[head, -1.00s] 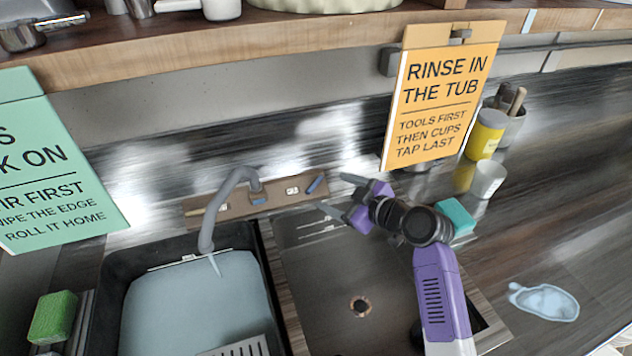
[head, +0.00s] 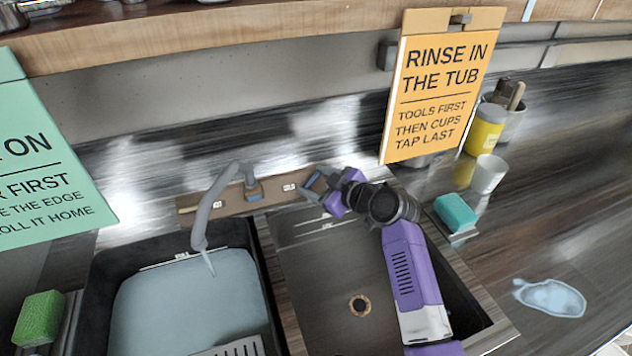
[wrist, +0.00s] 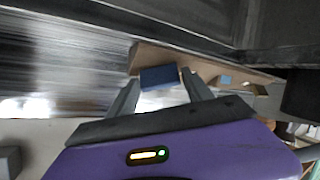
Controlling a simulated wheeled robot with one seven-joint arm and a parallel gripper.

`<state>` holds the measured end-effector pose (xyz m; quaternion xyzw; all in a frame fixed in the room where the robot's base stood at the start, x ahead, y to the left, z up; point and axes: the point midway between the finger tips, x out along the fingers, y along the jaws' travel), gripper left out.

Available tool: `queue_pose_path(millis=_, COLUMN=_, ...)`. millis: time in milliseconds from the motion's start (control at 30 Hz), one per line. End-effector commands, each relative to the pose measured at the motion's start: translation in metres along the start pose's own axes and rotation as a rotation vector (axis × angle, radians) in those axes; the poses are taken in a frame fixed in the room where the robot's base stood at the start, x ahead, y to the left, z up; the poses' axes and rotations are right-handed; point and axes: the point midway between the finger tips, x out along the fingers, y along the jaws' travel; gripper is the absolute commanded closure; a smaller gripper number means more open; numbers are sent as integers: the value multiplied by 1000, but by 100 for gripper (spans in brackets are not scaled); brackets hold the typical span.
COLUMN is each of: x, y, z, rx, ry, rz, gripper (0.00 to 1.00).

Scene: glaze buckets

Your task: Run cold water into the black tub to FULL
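The black tub (head: 98,284) stands in the left basin with pale blue water (head: 185,305) in it. A thin stream (head: 209,263) runs from the grey spout (head: 199,220) into the water. A pale mark line (head: 170,261) shows on the tub's back inner wall, close above the water's edge; I cannot read it. My gripper (head: 312,187) is at the right end of the tap board. In the wrist view, its fingers (wrist: 160,92) stand apart on either side of the blue tap handle (wrist: 159,76). I see gaps beside the handle, so no clear grip.
The right basin (head: 330,285) is empty under my arm. A teal sponge (head: 456,212), a white cup (head: 488,174) and a yellow jar (head: 485,130) stand to the right, near a puddle (head: 552,298). A green sponge (head: 41,318) lies left of the tub. An orange sign (head: 440,90) hangs behind.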

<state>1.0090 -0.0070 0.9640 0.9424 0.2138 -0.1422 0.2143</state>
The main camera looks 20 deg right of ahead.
Motion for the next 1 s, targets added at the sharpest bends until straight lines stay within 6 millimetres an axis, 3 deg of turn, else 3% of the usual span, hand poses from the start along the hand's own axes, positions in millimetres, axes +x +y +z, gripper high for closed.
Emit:
queue_pose_path(millis=33, x=0, y=0, z=0, rx=0, ry=0, rz=0, gripper=53)
queue_pose_path(millis=200, x=0, y=0, z=0, rx=0, ry=0, rz=0, gripper=86)
queue_pose_path(millis=233, x=0, y=0, z=0, rx=0, ry=0, rz=0, gripper=88)
queue_pose_path(millis=567, x=0, y=-2, z=0, rx=51, ry=0, rz=37, gripper=88)
queue_pose_path(millis=1000, x=-1, y=-4, z=-5, rx=303, ry=-1, rz=221, gripper=88)
